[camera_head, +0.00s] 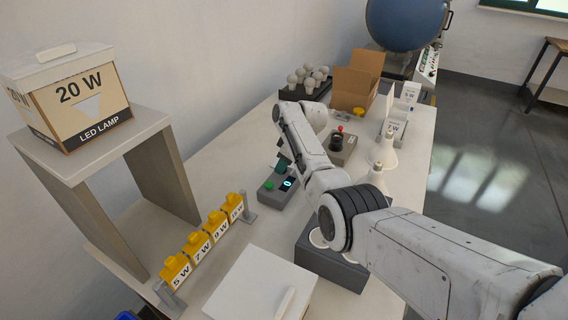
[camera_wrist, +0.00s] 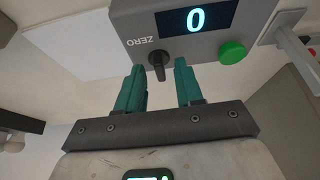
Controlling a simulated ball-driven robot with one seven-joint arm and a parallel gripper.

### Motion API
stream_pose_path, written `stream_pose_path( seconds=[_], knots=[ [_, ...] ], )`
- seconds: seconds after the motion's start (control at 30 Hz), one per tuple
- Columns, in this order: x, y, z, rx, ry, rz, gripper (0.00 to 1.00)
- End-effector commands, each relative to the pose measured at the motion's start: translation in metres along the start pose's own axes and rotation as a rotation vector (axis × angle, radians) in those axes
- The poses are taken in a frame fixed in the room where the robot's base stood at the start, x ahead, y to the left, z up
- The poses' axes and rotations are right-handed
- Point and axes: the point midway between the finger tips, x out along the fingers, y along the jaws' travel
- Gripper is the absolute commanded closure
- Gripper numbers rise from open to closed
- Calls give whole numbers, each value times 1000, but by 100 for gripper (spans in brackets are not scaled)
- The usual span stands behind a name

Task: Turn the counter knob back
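The grey counter box (camera_head: 272,197) sits on the table beneath my gripper (camera_head: 283,162), with a lit display (camera_head: 288,184) and a green button (camera_head: 269,185). In the wrist view the display (camera_wrist: 195,17) reads 0, with the green button (camera_wrist: 232,52) beside it. The black counter knob (camera_wrist: 158,66), near the word ZERO, shows between the teal fingertips of my gripper (camera_wrist: 160,75). The gripper is open, with a gap on each side of the knob. In the head view the knob is hidden by my arm and gripper.
A row of yellow wattage blocks (camera_head: 199,245) stands left of the counter. A 20 W lamp box (camera_head: 72,100) rests on a raised shelf (camera_head: 60,160). Behind are a cardboard box (camera_head: 352,88), a dark bulb tray (camera_head: 300,95) and a device with a red-topped lever (camera_head: 340,142).

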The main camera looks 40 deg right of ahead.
Motion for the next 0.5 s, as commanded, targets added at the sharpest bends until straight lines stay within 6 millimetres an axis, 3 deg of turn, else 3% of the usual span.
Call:
stream_pose_path(
  seconds=[0.27, 0.5],
  knots=[
    [-13, 0, 0, 0, 1, 1, 64],
    [-52, 0, 0, 0, 3, 2, 64]
  ],
)
